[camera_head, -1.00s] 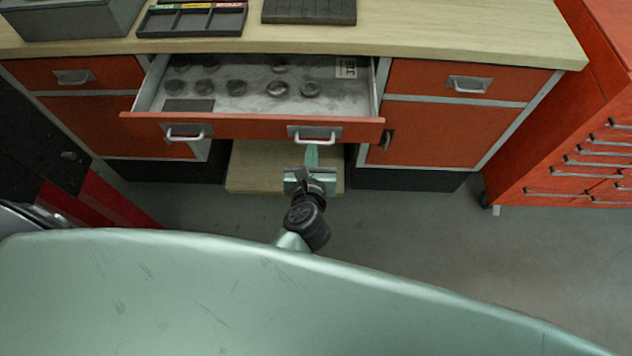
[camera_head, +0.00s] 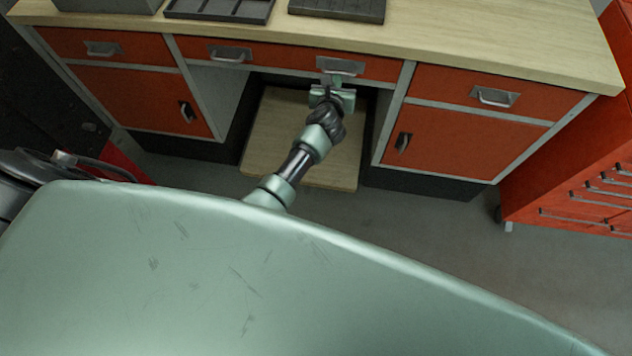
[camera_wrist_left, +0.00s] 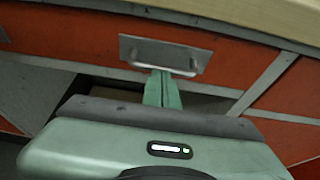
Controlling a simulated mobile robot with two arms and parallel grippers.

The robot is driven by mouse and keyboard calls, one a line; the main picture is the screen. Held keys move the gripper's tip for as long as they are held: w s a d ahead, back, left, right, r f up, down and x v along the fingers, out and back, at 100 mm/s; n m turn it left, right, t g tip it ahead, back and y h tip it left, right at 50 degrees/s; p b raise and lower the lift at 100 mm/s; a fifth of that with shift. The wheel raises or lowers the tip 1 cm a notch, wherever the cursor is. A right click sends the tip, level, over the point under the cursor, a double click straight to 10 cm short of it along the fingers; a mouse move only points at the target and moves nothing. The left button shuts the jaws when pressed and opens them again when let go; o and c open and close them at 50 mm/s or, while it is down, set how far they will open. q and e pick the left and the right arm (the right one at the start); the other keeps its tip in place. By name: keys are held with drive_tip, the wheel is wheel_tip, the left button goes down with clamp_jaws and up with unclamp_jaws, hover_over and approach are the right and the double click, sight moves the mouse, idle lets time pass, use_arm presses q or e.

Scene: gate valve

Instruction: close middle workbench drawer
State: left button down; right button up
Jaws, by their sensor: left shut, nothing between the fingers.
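The middle workbench drawer (camera_head: 277,55) has an orange front with two metal handles and sits flush under the wooden top, its inside hidden. My left gripper (camera_head: 335,82) is at the right handle (camera_head: 340,66) of this drawer, fingers shut with nothing between them. In the left wrist view the shut fingers (camera_wrist_left: 162,85) point at the lower edge of the drawer front (camera_wrist_left: 75,35), their tips at the handle (camera_wrist_left: 160,57). I cannot tell whether they touch it. My right gripper is not in view.
The workbench top (camera_head: 440,42) carries dark trays (camera_head: 218,8). Orange cabinets with side drawers flank an open knee space with a low wooden board (camera_head: 300,140). A red tool chest (camera_head: 570,180) stands at the right. Grey floor (camera_head: 430,225) is free in front.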

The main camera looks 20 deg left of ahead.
use_arm(q)
drive_tip(key=shift+w+a+r, duration=0.15)
drive_tip(key=shift+w+r, duration=0.1)
drive_tip(key=shift+w, duration=0.05)
drive_tip(key=shift+r, duration=0.1)
